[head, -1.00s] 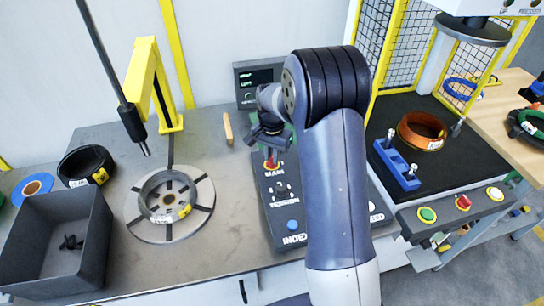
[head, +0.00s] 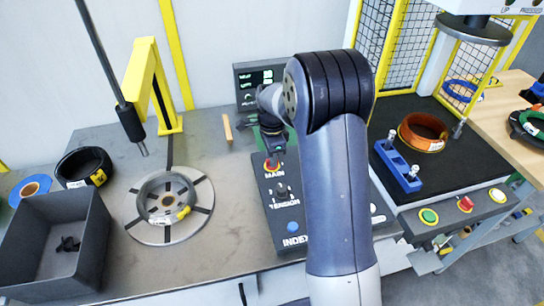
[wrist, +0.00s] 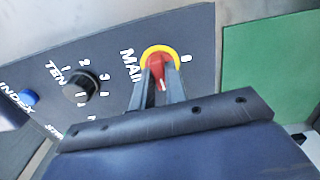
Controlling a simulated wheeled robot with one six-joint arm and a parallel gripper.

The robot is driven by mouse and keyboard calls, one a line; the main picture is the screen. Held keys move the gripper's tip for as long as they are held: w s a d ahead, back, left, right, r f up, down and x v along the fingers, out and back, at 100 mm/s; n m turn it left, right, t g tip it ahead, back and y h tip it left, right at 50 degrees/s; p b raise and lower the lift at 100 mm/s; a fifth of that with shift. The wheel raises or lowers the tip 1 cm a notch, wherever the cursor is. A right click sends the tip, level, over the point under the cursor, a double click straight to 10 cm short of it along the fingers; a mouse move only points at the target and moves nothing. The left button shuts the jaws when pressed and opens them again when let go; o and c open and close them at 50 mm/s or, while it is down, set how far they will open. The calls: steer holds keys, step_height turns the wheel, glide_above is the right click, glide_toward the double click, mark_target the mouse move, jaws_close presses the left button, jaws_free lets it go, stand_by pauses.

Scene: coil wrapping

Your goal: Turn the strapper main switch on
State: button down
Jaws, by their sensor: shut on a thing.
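The main switch (wrist: 158,58) is a red knob on a yellow ring, beside the word MAIN on the dark control panel (wrist: 192,40). In the wrist view my gripper (wrist: 160,78) has both fingers closed on either side of the red knob. In the head view my gripper (head: 272,158) points down at the switch (head: 272,166), at the far end of the panel (head: 264,214). My arm hides the panel's right part. A small display (head: 262,78) behind the panel shows lit green and white readouts.
The panel also has a tension dial (wrist: 80,86) and a blue index button (wrist: 30,96). On the left are a turntable with a coil (head: 168,204), a grey bin (head: 52,244) and a yellow strapper arm (head: 146,84). A wooden stick (head: 227,128) lies behind the panel.

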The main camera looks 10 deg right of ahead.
steer(key=shift+m, duration=0.4)
steer(key=c, duration=1.4)
jaws_free()
steer(key=shift+c, duration=0.2)
steer(key=shift+r, duration=0.15)
step_height(320, 180, up, 11)
steer(key=shift+f+b, duration=0.2)
steer(key=shift+b, duration=0.2)
